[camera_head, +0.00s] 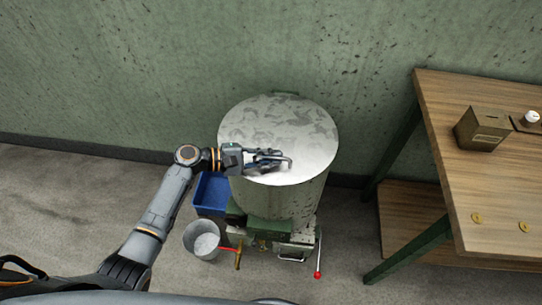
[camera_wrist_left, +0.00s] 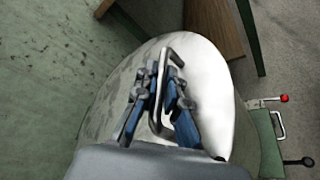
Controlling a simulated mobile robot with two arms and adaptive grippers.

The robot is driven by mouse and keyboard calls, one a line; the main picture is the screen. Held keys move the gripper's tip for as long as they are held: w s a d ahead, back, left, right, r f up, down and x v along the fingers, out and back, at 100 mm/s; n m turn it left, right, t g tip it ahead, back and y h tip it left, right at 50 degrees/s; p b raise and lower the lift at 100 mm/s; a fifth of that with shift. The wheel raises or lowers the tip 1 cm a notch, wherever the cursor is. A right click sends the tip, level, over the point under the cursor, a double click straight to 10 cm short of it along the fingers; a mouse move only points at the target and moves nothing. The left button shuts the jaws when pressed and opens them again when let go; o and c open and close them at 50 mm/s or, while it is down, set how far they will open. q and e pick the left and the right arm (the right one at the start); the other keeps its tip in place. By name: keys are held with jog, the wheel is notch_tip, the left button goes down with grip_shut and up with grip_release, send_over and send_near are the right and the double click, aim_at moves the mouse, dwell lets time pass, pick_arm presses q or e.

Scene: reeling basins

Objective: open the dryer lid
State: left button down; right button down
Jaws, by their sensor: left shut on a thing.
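The dryer (camera_head: 285,200) is a green drum in the middle of the head view. Its round, blotchy metal lid (camera_head: 285,122) lies flat on top and looks closed. A bent metal handle (camera_wrist_left: 176,56) stands on the lid. My left gripper (camera_head: 272,160) reaches in from the left over the lid's front part. In the left wrist view, its two fingers (camera_wrist_left: 163,95) are on either side of the handle, and it is shut on it. The fingers hide part of the handle. My right gripper is not in view.
A wooden table (camera_head: 500,195) with a small brown box (camera_head: 483,128) stands at the right. A blue bin (camera_head: 212,190) and a metal bucket (camera_head: 203,240) stand left of the dryer. A red-knobbed lever (camera_head: 318,262) sticks out in front. The green wall (camera_head: 180,70) is close behind.

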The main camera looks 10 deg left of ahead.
pick_arm(q)
jog(key=w+r+n+g+p, duration=0.1)
jog(key=w+r+p, duration=0.3)
jog(key=r, duration=0.5)
jog(key=w+r+n+g+y+p, duration=0.1)
jog(key=w+r+n+p, duration=0.3)
jog(key=r+p, duration=0.4)
jog(key=shift+w+r+g+p, duration=0.4)
jog(key=shift+w+g+p, duration=0.1)
jog(key=shift+p, duration=0.1)
jog(key=c, duration=1.7)
grip_release()
jog(key=v, duration=1.2)
jog(key=shift+f, duration=0.1)
